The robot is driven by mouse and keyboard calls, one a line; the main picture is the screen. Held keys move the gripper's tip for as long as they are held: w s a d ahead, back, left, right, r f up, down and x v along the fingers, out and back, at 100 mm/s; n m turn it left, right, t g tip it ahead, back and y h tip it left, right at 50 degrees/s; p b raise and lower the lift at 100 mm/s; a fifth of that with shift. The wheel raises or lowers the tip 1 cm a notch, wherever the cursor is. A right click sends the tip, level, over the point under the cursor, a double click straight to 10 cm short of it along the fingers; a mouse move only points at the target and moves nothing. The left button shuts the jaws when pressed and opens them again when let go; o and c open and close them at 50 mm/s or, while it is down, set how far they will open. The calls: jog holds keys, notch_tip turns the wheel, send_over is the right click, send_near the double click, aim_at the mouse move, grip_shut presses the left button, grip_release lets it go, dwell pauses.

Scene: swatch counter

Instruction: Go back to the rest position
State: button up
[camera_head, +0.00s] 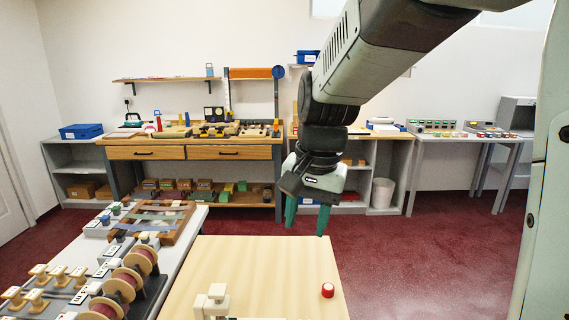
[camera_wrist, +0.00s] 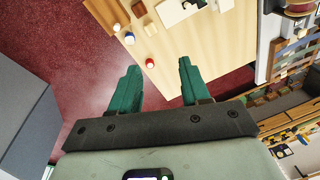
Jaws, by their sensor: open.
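My gripper (camera_head: 307,218) hangs in the air over the far right part of the light wooden counter (camera_head: 255,262), pointing down. Its two green fingers are apart with nothing between them. In the wrist view my gripper (camera_wrist: 160,82) is also open and empty. A red round piece with a white top (camera_head: 327,290) stands on the counter near its right edge, nearer to the camera than the gripper. In the wrist view several small pieces stand on the counter, among them a red one (camera_wrist: 150,64) and a blue one (camera_wrist: 129,38).
A white fixture (camera_head: 212,300) stands at the counter's near edge. On the left, a grey table (camera_head: 192,232) holds spools (camera_head: 128,280) and a wooden frame (camera_head: 150,220). A workbench (camera_head: 190,152) stands along the back wall. Red floor lies open right of the counter.

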jog(key=s+d+r+n+t, duration=0.2)
jog(key=s+d, duration=0.1)
jog(key=s, duration=0.6)
jog(key=s+d+r+n+t+h, duration=0.1)
jog(key=s+d+r+n+t, duration=0.1)
jog(key=s, duration=0.7)
jog(key=shift+s+d+r, duration=0.3)
jog(key=shift+d+r, duration=0.4)
jog(key=shift+d, duration=0.45)
